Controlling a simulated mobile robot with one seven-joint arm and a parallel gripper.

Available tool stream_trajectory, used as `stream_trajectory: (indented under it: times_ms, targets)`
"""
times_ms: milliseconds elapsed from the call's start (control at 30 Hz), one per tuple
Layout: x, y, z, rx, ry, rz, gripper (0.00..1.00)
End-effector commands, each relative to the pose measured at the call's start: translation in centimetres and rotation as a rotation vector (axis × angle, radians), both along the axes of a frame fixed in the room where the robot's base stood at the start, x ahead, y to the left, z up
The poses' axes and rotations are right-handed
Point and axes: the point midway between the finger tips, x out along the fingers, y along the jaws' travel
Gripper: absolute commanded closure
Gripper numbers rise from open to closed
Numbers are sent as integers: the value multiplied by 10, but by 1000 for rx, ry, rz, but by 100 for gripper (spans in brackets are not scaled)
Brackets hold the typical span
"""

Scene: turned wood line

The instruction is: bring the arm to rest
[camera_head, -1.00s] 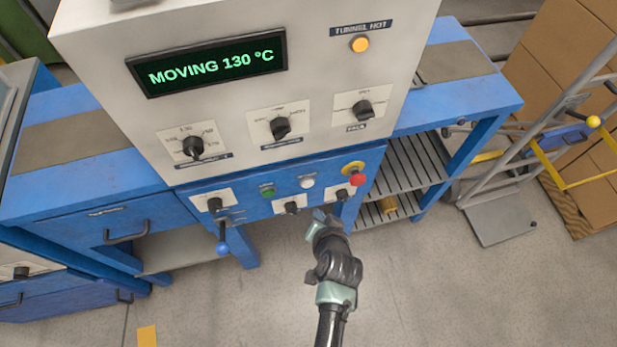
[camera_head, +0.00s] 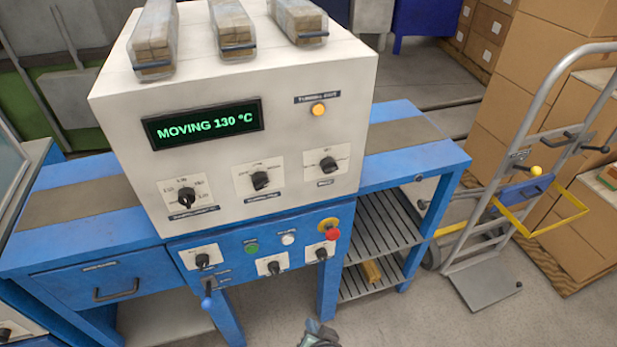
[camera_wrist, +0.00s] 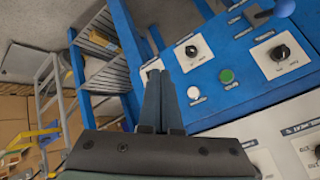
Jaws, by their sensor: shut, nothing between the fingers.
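My gripper (camera_head: 318,332) shows only in part at the bottom edge of the head view, below the blue control panel (camera_head: 222,260). In the wrist view my gripper (camera_wrist: 161,95) has its two fingers together with nothing between them. The panel with its knobs and buttons lies beyond the fingertips, and I see no clear contact. Most of my arm is out of the head view.
The cream machine (camera_head: 230,150) reads "MOVING 130 °C", with its amber lamp (camera_head: 318,109) lit. A red button (camera_head: 333,234) and blue-tipped lever (camera_head: 207,302) stick out. A hand truck (camera_head: 500,225) stands right. Floor (camera_head: 440,315) between is clear.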

Motion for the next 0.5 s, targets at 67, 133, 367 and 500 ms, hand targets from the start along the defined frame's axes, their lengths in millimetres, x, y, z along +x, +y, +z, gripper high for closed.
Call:
stream_trajectory:
  times_ms: [67, 133, 367, 500]
  targets:
    - [26, -3, 35, -26, -78, 9, 100]
    - [41, -4, 59, -48, -129, 16, 100]
    - [92, -7, 162, -132, -339, 35, 100]
    - [119, -7, 258, -204, -524, 42, 100]
